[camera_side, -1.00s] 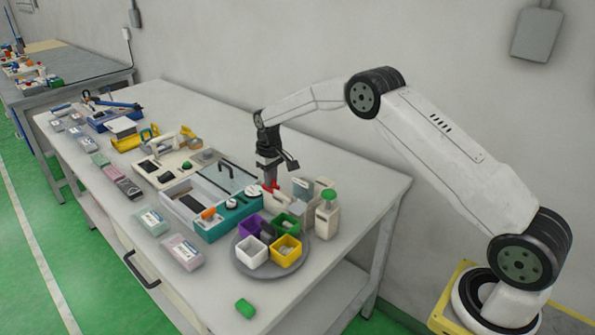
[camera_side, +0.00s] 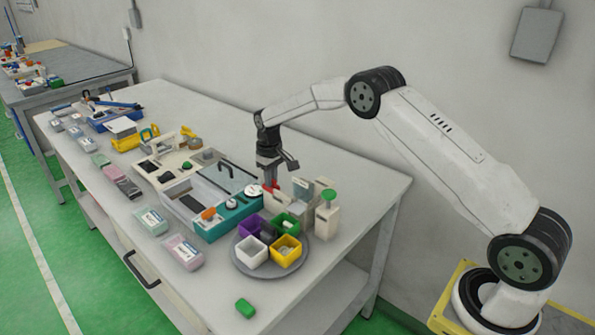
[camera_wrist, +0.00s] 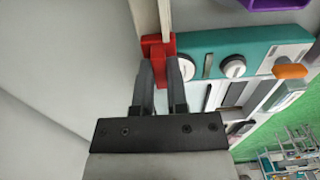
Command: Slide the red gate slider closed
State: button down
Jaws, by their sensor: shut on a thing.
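The red gate slider (camera_wrist: 157,46) is a small red block set across a pale upright rail or panel (camera_wrist: 148,15) in the wrist view. In the side view the slider (camera_side: 270,186) shows as a small red patch below my gripper, beside the teal-fronted unit. My gripper (camera_wrist: 160,66) points down and is shut on the red slider, its two dark fingertips close together at the block. In the side view my gripper (camera_side: 271,180) partly covers the slider. How far along its track the slider sits cannot be told.
A teal-fronted unit (camera_wrist: 207,46) with white knobs stands right beside the slider. A grey round tray (camera_side: 240,268) with coloured cups stands in front. White blocks and a green-topped dispenser (camera_side: 328,220) stand to the right. The table behind my gripper is clear.

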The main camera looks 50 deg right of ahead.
jog(key=shift+s, duration=2.45)
jog(key=c, duration=0.6)
grip_release()
jog(key=shift+c, duration=0.2)
jog(key=shift+r, duration=0.1)
notch_tip(320, 180, up, 8)
jog(key=shift+s, duration=0.1)
